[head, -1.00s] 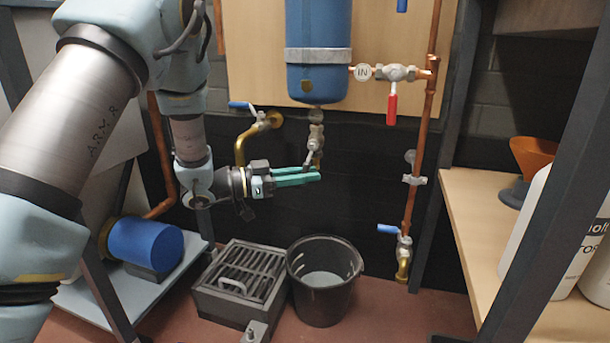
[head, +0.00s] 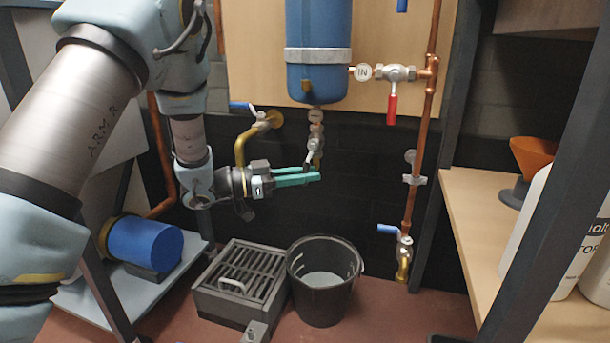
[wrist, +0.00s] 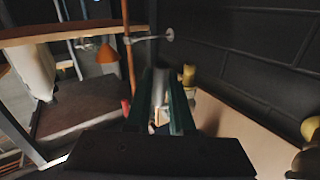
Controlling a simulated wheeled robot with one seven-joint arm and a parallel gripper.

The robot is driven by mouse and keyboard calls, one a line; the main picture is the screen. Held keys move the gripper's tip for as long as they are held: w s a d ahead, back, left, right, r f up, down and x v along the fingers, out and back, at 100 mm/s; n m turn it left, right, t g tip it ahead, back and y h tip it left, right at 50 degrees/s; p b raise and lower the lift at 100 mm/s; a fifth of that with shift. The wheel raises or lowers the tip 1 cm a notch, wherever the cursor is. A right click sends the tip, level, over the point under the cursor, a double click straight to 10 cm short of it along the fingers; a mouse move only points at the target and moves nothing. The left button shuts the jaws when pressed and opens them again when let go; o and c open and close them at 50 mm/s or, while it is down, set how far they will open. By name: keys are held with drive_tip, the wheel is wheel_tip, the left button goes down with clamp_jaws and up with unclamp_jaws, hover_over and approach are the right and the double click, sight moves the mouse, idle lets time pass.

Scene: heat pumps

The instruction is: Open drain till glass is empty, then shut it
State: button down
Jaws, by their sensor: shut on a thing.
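A blue tank (head: 318,45) hangs on the wooden board, with a drain valve (head: 316,130) under it. The valve's grey lever (head: 311,153) points down and slightly left. My gripper (head: 314,174), with green fingers, reaches in from the left and is shut on the lever's lower end. In the wrist view the grey lever (wrist: 160,86) lies between the fingers (wrist: 160,115). A black bucket (head: 324,306) stands on the floor below the valve, with a pale grey surface inside. I cannot make out a glass or its level, nor any flow from the drain.
An inlet valve with a red handle (head: 392,105) is right of the tank. Blue-handled taps are at the left (head: 243,106) and lower right (head: 390,229). A grated drain box (head: 240,282) is beside the bucket. A wooden shelf (head: 465,215) stands at the right.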

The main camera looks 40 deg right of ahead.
drive_tip(key=shift+r+p, duration=0.1)
drive_tip(key=shift+p, duration=0.2)
drive_tip(key=w+a+r+m+t+y+p, duration=0.3)
drive_tip(key=r+m+t+y+p, duration=0.3)
drive_tip(key=p, duration=1.4)
drive_tip(key=shift+w+t+y, duration=0.7)
drive_tip(key=shift+t+y, duration=1.2)
drive_tip(key=shift+y, duration=0.1)
drive_tip(key=c, duration=0.8)
unclamp_jaws()
drive_tip(key=shift+d, duration=0.1)
